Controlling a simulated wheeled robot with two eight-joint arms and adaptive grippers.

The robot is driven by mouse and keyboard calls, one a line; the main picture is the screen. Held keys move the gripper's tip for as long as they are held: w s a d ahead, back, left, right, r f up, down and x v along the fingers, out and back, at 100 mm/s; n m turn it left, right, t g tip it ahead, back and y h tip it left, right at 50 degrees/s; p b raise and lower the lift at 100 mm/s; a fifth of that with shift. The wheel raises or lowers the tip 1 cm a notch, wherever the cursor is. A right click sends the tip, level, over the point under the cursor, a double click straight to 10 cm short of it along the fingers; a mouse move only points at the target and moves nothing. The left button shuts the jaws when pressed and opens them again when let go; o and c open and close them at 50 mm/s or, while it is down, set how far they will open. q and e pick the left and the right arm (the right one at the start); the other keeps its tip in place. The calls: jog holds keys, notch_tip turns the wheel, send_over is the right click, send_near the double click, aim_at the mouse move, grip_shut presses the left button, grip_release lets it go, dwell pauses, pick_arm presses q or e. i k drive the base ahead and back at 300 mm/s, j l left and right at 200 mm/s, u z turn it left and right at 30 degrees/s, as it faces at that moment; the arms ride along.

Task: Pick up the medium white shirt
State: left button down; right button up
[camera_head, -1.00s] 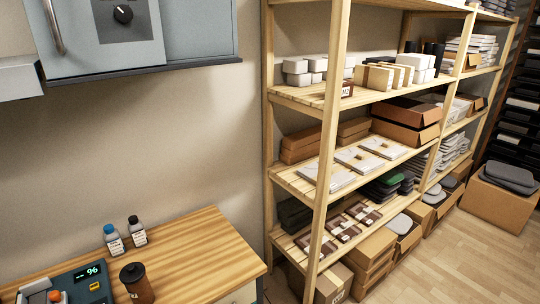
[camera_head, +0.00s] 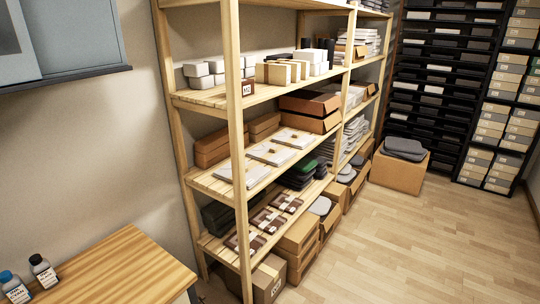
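Several white folded shirts in flat packs lie in a row on the middle shelf of the wooden rack: a near one (camera_head: 240,173), a middle one (camera_head: 270,153) and a far one (camera_head: 295,138). Each bears a small tan mark; I cannot read any size on them. Brown packs with white bands (camera_head: 268,219) lie in a similar row on the shelf below. Neither of my grippers is in view.
The wooden rack (camera_head: 238,140) has a front post close to me. A wooden table (camera_head: 115,272) with small bottles (camera_head: 43,270) stands at lower left. A cardboard box (camera_head: 398,174) sits by the dark shelving (camera_head: 440,100). The wood floor (camera_head: 400,245) at right is clear.

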aim_at(275, 155)
jog(key=i+l+u, duration=0.1)
jog(key=i+l, duration=0.45)
jog(key=i+l+u, duration=0.15)
jog(key=i+l, duration=0.4)
jog(key=l, duration=0.2)
jog(key=i+l+u, duration=0.15)
jog(key=i+l, duration=0.35)
jog(key=l, duration=0.25)
jog(key=i+l+u, duration=0.15)
jog(key=i+l, duration=0.3)
jog(key=l, duration=0.35)
jog(key=j+u, duration=0.05)
